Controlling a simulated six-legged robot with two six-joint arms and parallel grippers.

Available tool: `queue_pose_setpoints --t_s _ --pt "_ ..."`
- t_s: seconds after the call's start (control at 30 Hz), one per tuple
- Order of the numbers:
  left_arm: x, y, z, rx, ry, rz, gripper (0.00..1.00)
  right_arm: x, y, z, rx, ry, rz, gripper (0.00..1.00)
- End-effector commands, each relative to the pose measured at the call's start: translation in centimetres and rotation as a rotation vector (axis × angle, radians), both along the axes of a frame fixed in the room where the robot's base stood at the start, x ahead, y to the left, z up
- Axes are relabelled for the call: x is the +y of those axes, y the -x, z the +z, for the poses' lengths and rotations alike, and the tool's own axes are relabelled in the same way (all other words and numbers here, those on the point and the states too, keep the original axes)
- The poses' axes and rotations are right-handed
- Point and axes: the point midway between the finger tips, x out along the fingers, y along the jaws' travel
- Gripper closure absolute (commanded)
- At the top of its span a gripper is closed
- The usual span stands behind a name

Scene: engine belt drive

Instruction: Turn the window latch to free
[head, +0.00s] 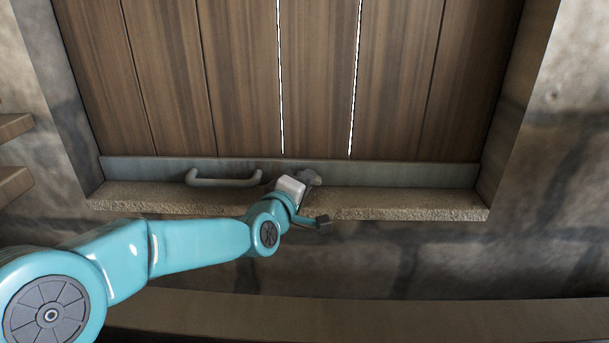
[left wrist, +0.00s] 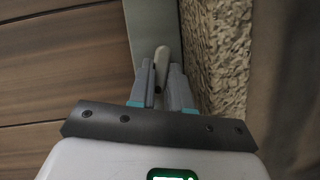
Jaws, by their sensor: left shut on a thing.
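The window latch (head: 312,177) is a small grey piece on the grey metal strip at the bottom of the wooden shutter. My left gripper (head: 303,185) is at the latch and partly covers it in the head view. In the left wrist view the latch (left wrist: 162,57) shows as a pale, rounded lever. The two fingers of my left gripper (left wrist: 161,86) are shut on it, one on each side. The latch's pivot is hidden. My right gripper is in neither view.
A grey bar handle (head: 224,180) is fixed on the strip left of the latch. The wooden shutter (head: 240,80) stands above a rough stone sill (head: 410,203). Stone wall surrounds the recess. A wooden ledge (head: 400,315) runs along the bottom, and shelf edges (head: 14,184) show at left.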

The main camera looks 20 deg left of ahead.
Motion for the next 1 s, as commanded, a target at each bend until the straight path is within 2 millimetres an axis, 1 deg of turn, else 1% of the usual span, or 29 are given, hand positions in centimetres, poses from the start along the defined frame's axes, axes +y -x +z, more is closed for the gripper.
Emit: queue_pose_setpoints --t_s 0.03,0.27,0.7,0.9,1.0 --pt "0.0 0.0 0.8 0.014 -0.039 0.001 1.0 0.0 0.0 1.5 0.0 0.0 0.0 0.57" --pt "-0.1 -0.1 1.3 0.076 -0.248 0.0 1.0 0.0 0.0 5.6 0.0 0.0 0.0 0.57" --pt "-0.4 -0.1 1.6 0.191 -0.652 0.0 1.0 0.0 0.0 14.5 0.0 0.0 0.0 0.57" --pt "-0.5 -0.2 1.5 0.24 -0.832 0.001 1.0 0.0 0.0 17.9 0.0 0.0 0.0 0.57" --pt "-0.6 -0.2 1.5 0.263 -0.914 0.002 1.0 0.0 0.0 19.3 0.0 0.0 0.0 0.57"
